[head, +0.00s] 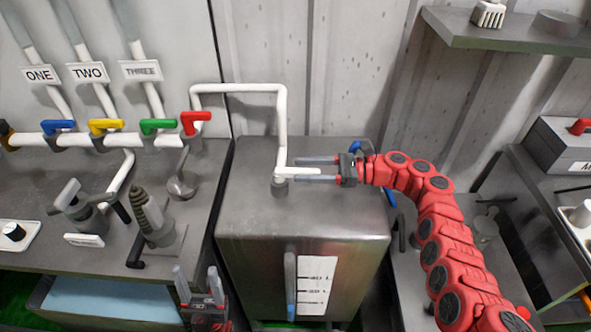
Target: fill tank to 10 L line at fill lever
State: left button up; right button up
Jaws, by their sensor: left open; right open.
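The metal tank (250,222) stands in the middle. A white pipe (283,130) comes down to its top. At the pipe's foot a short white lever (302,170) points right, between the fingers of my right gripper (317,169), which is open; I cannot tell whether they touch it. On the tank's front is a white scale (318,265) with several lines and small, hardly readable labels. The sight tube (290,268) beside it is grey above and blue in its lower part. My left gripper (199,286) is open and empty, low in front of the left bench.
The left bench (35,180) carries pipes with blue, yellow, green and red valve handles (195,120), under signs ONE, TWO, THREE. A spring-like part (148,208) stands near its front. A shelf (520,38) and a grey box (550,145) are at the right.

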jog(key=d+b, duration=0.1)
jog(key=d, duration=0.3)
jog(key=d+b, duration=0.1)
jog(key=d, duration=0.4)
jog(key=d+b, duration=0.1)
jog(key=d, duration=0.3)
jog(key=shift+s+d+f, duration=0.15)
jog(key=shift+s+f, duration=0.1)
jog(key=shift+d+r+b, duration=0.25)
jog(key=shift+d+b, duration=0.2)
jog(key=shift+d, duration=0.2)
